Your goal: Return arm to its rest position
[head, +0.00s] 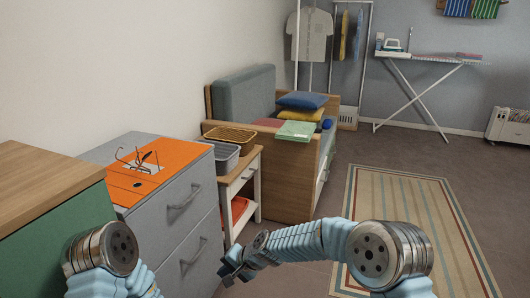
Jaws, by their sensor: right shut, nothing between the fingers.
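My right arm (300,243) reaches in from the lower right and stretches left across the lower middle of the head view. Its dark right gripper (228,270) is at the arm's left end, in front of the grey drawer cabinet and the small side table. It is shut with nothing in it. Of my left arm (105,260), only a light blue and metal part shows at the lower left. My left gripper is out of view.
A grey drawer cabinet (180,205) with an orange top stands close by on the left, beside a wooden-topped green cabinet (50,225). Behind are a side table (240,170) with trays and a wooden-sided sofa (272,170). A striped rug (410,205) lies on open floor at right.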

